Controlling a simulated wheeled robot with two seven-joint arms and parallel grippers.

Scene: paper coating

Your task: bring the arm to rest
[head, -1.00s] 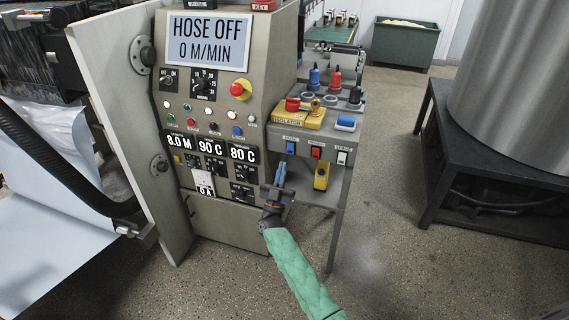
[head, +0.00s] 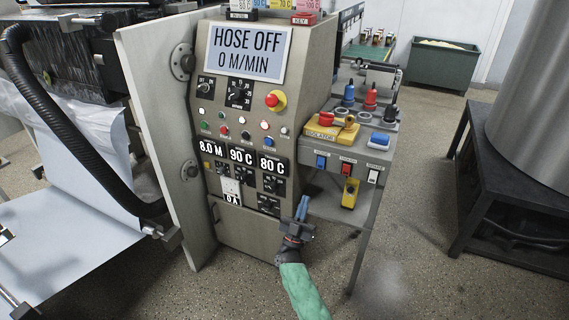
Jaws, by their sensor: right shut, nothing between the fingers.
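My right gripper (head: 302,208) shows in the head view at the lower middle, at the end of my green-sleeved right arm. Its blue-grey fingers are shut with nothing between them and point up. In the picture it overlaps the lower right edge of the control cabinet (head: 240,235), just left of the grey side bench (head: 372,200). I cannot tell whether it touches either. My left gripper is not in view.
The cabinet display (head: 247,52) reads HOSE OFF, 0 M/MIN. A red emergency knob (head: 273,100) sits below it. The bench carries a yellow isolator box (head: 328,131) and several coloured plugs. A dark stand (head: 510,215) is at right. Floor between is clear.

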